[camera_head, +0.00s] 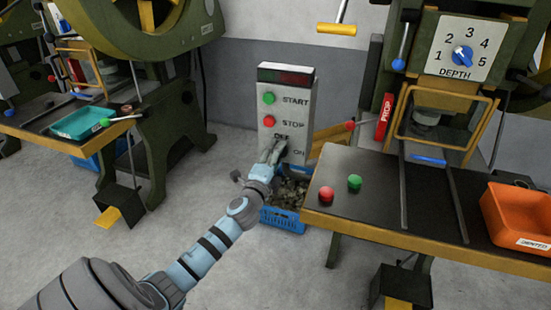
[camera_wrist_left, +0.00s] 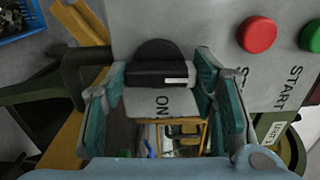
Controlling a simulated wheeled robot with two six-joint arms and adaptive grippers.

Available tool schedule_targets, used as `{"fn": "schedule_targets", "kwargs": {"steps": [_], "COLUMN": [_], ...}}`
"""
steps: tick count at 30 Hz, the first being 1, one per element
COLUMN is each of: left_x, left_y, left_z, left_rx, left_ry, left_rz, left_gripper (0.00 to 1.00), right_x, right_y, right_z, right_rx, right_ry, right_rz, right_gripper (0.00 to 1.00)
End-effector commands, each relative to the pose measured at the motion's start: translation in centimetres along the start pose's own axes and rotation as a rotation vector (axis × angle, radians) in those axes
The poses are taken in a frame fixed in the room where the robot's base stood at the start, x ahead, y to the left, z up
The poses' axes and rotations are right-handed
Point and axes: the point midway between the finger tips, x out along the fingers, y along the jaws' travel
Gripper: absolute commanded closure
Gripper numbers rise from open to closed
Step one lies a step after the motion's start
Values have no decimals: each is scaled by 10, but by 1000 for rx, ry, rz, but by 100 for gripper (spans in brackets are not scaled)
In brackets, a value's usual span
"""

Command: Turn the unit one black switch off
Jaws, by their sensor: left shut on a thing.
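A grey control box (camera_head: 265,118) carries a green START button (camera_head: 269,98), a red STOP button (camera_head: 268,121) and OFF and ON labels below. My left gripper (camera_head: 274,150) is at the box's lower front and hides the switch there. In the left wrist view the black switch (camera_wrist_left: 158,72) sits between my gripper's teal-padded fingers, which are shut on it. Its bar lies across that picture, with its white mark at the right end, toward the STOP side of the panel. The ON label shows below the bar; the OFF label cannot be seen there. My right gripper is out of view.
A blue crate (camera_head: 285,219) of metal scraps stands below the box. To the right, a press table (camera_head: 375,190) bears red and green buttons and an orange bin (camera_head: 518,213). Another press with a teal tray (camera_head: 83,123) stands left. Open floor lies between.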

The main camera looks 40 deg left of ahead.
Motion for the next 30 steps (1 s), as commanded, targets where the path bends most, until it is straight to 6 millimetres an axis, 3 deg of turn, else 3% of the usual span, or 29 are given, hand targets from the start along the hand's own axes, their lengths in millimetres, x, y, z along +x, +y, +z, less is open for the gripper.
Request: {"fn": "schedule_targets", "kwargs": {"steps": [19,20,22,23,30], "left_x": [-1,-1,0,0,0], "left_y": [2,2,2,2,1], "left_z": [0,0,0,0,0], "left_rx": [-56,-56,-55,-55,-53], "left_ry": [0,0,0,0,0], "left_rz": [4,4,4,4,2], "left_gripper": [76,43,32,28,28], "right_x": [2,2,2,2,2], "right_y": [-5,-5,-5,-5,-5], "right_z": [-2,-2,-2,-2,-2], "right_rx": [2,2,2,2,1], "right_ry": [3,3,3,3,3], "right_rz": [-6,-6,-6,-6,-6], "right_gripper": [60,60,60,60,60]}}
